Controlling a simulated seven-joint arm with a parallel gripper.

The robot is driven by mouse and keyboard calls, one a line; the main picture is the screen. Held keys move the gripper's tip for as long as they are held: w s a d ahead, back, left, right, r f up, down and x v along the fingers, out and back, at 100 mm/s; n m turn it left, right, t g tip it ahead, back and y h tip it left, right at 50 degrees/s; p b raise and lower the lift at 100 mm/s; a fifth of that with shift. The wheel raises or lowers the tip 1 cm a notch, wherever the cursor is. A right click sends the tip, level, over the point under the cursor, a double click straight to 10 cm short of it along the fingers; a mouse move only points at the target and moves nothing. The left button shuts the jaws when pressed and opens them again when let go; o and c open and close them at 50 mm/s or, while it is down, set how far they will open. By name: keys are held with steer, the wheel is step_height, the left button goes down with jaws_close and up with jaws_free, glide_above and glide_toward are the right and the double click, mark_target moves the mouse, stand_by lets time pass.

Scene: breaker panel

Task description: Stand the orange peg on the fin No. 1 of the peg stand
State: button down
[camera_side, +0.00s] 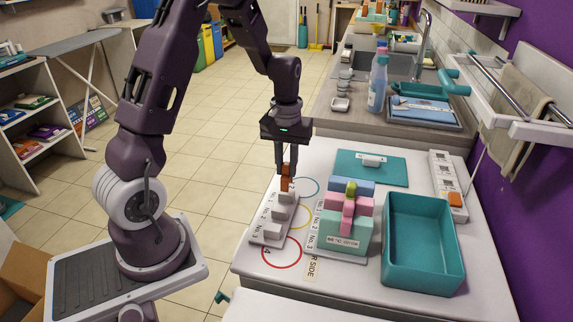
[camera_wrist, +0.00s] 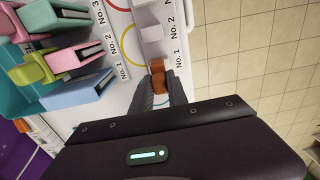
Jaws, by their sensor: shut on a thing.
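The orange peg (camera_side: 287,183) is between the fingers of my gripper (camera_side: 286,168), which points down and is shut on it. In the wrist view the peg (camera_wrist: 158,67) shows between the fingertips (camera_wrist: 160,88), beside the label No. 1. The white peg stand (camera_side: 259,239) carries a row of upright fins with labels. The peg is upright at the stand's far end, at fin No. 1 (camera_side: 287,198). I cannot tell whether it rests fully on the fin, which is partly hidden by it.
A teal block (camera_side: 341,234) with pink, blue and green pieces stands right of the stand. An open teal bin (camera_side: 422,283) is farther right. A teal mat (camera_side: 390,173) with a white block lies behind. Coloured rings mark the white table between stand and teal block.

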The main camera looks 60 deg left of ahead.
mark_target(286, 179)
steer(key=shift+f, duration=2.2)
steer(key=c, duration=1.2)
jaws_free()
step_height(286, 179, up, 7)
steer(key=shift+r, duration=0.1)
